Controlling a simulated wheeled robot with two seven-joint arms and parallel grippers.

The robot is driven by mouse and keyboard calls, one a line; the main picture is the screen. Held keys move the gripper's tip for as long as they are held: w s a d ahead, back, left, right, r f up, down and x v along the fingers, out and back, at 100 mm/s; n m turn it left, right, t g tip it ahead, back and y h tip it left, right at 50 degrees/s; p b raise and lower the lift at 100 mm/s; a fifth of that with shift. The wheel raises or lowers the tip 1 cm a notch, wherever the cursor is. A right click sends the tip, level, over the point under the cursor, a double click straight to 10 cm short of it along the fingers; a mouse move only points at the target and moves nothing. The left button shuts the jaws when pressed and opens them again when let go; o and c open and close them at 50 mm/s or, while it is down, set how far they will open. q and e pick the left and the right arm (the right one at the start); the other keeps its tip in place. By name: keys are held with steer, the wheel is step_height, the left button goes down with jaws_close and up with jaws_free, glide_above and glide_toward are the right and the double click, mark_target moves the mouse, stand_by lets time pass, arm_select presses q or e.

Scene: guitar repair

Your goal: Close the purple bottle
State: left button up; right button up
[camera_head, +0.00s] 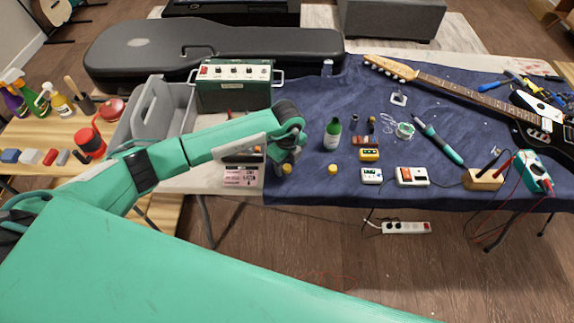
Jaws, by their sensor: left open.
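The only purple bottle that I can make out is a spray bottle (14,101) at the far left, on the wooden table. A green bottle (332,134) with a pale label stands upright on the blue cloth. A small yellow cap-like piece (333,169) lies in front of it. My left gripper (287,164) is open and points down near the left edge of the cloth. Another small yellow piece (287,169) shows at its fingertips; I cannot tell whether they touch it. The gripper and wrist hide what is behind them. My right gripper is not in view.
A green amplifier (234,86) and a grey tool tray (160,112) stand behind my left arm. A black guitar case (205,45) lies at the back.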

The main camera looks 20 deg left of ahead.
arm_select(q)
steer(key=shift+f, duration=0.25)
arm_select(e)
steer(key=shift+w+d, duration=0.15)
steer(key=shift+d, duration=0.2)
arm_select(q)
steer(key=c, duration=1)
steer(key=shift+c, duration=0.2)
steer(key=shift+r, duration=0.15)
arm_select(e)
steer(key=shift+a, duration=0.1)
